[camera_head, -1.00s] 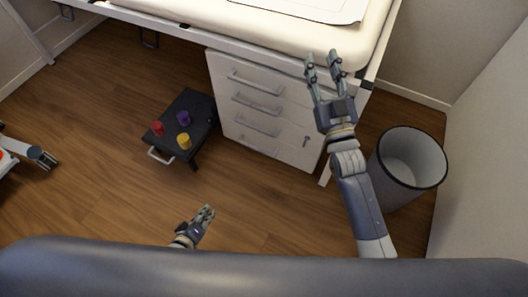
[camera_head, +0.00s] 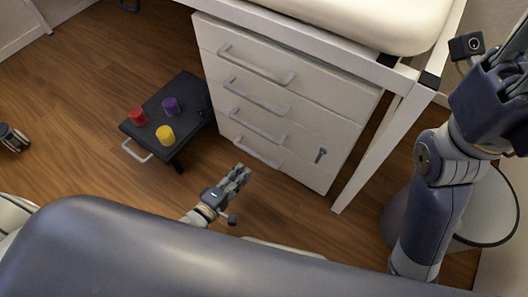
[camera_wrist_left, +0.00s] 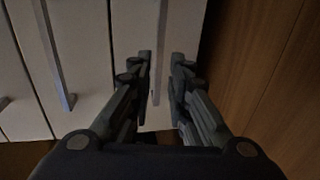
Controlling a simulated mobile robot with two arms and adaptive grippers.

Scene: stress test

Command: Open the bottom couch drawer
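The white drawer unit (camera_head: 335,110) under the couch has several stacked drawers with grey bar handles, all looking closed. The bottom drawer's handle (camera_head: 257,152) is lowest, just above the floor. My left gripper (camera_head: 240,172) is just in front of and below that handle. In the left wrist view the left gripper (camera_wrist_left: 160,65) is open, its two fingers apart. The bottom handle (camera_wrist_left: 160,40) lines up with the gap between the fingertips; I cannot tell whether it is between them. My right gripper is at the right edge, its fingers cut off.
A small black stool (camera_head: 190,92) with red, yellow and purple cups stands left of the drawers. The white couch frame leg (camera_head: 385,150) and a grey bin (camera_head: 490,205) are on the right. Wooden floor (camera_head: 90,80) in front of the stool is free.

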